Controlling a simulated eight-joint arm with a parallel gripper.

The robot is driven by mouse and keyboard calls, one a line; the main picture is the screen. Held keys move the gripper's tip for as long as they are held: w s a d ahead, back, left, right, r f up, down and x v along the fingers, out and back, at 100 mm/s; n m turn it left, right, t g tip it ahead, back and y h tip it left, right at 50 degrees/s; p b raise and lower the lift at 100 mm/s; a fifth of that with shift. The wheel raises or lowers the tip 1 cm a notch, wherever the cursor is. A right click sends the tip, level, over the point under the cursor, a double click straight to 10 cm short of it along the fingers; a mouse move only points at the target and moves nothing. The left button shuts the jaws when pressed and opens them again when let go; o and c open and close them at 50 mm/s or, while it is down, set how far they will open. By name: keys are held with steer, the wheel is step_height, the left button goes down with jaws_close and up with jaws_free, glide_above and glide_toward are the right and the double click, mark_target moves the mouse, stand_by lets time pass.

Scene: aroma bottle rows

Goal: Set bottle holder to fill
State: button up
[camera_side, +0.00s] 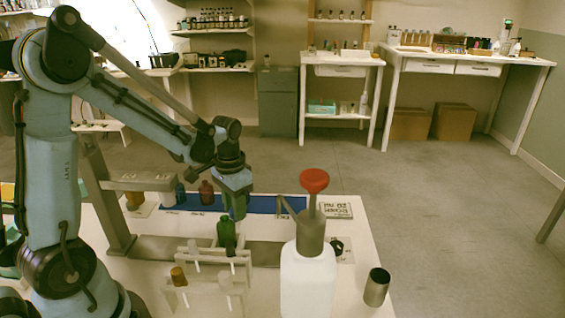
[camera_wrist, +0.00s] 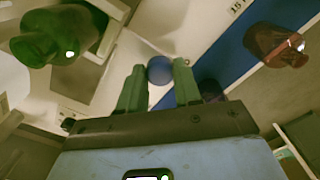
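My gripper (camera_side: 238,212) points down over the white table, just behind a green bottle (camera_side: 226,234). In the wrist view its green fingers (camera_wrist: 159,76) are apart, with a round blue knob (camera_wrist: 160,70) between their tips. I cannot tell whether they touch it or whether it lies beyond them. The green bottle also shows at the top left of the wrist view (camera_wrist: 58,35). I cannot make out the bottle holder for sure; a grey metal rail (camera_side: 265,254) runs across the table below my gripper.
A metal cup (camera_side: 376,287) is at front right. A small pale rack (camera_side: 208,284) stands in front. A brown bottle (camera_side: 206,192) and blue bottle (camera_side: 180,193) stand on the blue strip behind.

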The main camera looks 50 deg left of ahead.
jaws_close()
steer(key=w+d, duration=0.8)
steer(key=shift+w+d, duration=0.1)
steer(key=o, duration=0.7)
jaws_free()
steer(key=shift+o, duration=0.2)
step_height(320, 180, up, 12)
steer(key=shift+r, duration=0.1)
